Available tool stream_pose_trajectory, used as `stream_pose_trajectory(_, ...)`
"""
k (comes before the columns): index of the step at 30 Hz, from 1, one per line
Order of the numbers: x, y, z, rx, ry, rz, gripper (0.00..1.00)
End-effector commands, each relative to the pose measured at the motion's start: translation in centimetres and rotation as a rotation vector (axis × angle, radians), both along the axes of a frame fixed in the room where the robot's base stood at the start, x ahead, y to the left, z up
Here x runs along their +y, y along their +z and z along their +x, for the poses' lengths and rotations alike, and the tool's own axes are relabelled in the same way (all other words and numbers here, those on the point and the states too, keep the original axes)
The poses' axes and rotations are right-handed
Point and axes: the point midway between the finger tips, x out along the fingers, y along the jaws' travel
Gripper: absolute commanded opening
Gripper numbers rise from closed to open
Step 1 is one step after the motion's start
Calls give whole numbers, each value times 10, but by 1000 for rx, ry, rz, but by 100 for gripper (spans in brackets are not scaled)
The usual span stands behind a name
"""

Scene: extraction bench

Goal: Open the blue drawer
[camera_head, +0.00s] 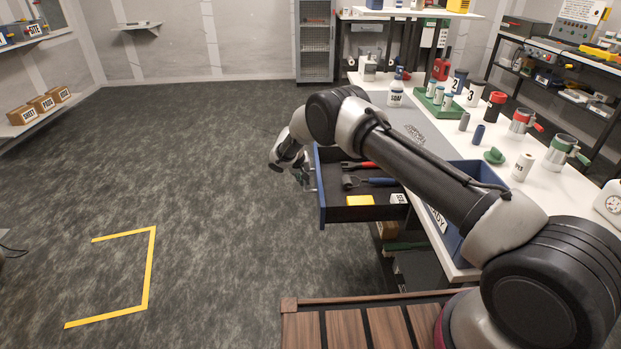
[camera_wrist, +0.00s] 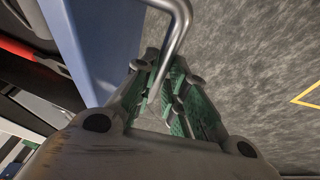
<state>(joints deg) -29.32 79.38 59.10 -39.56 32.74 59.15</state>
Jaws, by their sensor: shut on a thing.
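The blue drawer (camera_head: 322,205) stands pulled out from the left side of the white bench, its dark inside showing. My gripper (camera_head: 300,172) is at the drawer's outer front, shut on its metal handle. In the wrist view the bent metal handle (camera_wrist: 181,28) runs down between the green-padded fingers of my gripper (camera_wrist: 178,95). The drawer's blue front (camera_wrist: 85,45) lies left of the fingers there. Inside the drawer are a red-handled tool (camera_head: 360,165), a blue-handled tool (camera_head: 377,181) and a yellow block (camera_head: 360,201). My arm hides part of the drawer's right end.
The white bench top (camera_head: 510,205) carries several cups, bottles and a green tray (camera_head: 440,106). A blue bin (camera_head: 452,238) is partly behind my arm. A slatted wooden surface (camera_head: 345,330) is in front. The floor on the left is clear, with yellow tape (camera_head: 148,275) on it.

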Motion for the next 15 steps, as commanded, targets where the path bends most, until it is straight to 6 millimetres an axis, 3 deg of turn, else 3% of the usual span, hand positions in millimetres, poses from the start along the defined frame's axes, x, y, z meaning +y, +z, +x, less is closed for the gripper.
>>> stream_pose_trajectory(12,3,0,0,0,0,0,0)
stream_pose_trajectory(13,3,0,0,0,0,0,16)
stream_pose_trajectory(15,3,0,0,0,0,0,28)
